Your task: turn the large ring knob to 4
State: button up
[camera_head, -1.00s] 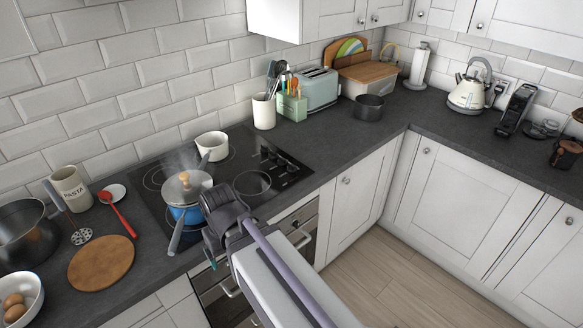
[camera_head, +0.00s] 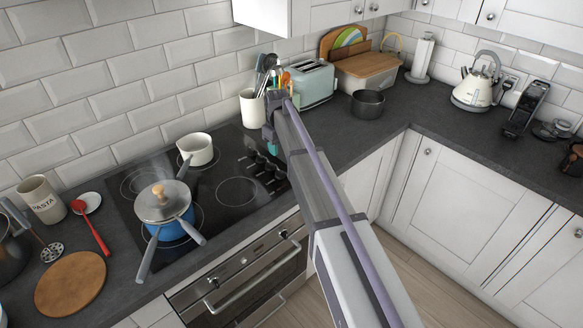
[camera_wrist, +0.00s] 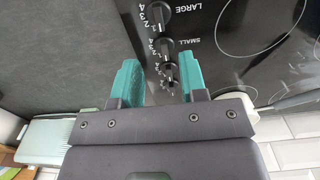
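The large ring knob (camera_wrist: 160,18) is a dark knob beside the LARGE label at the top of the wrist view, with numbers printed around it. I cannot tell its exact setting. The SMALL knob (camera_wrist: 163,48) and another dark knob (camera_wrist: 170,76) follow it in a row towards my gripper. My gripper (camera_wrist: 160,68) is open and empty, its teal fingers apart on either side of the row's near end, with the large knob beyond the fingertips. In the head view my gripper (camera_head: 272,130) is over the right end of the black hob (camera_head: 236,191), partly hiding the knobs.
A utensil crock (camera_head: 252,110) and a toaster (camera_head: 313,84) are close behind my gripper. A dark pot (camera_head: 368,104) stands farther right. The right front counter is clear.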

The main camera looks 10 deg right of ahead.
aim_at(280, 171)
notch_tip(280, 171, down, 11)
jog(key=b, duration=1)
jog(key=shift+d, duration=0.1)
jog(key=shift+r, duration=0.25)
grip_shut()
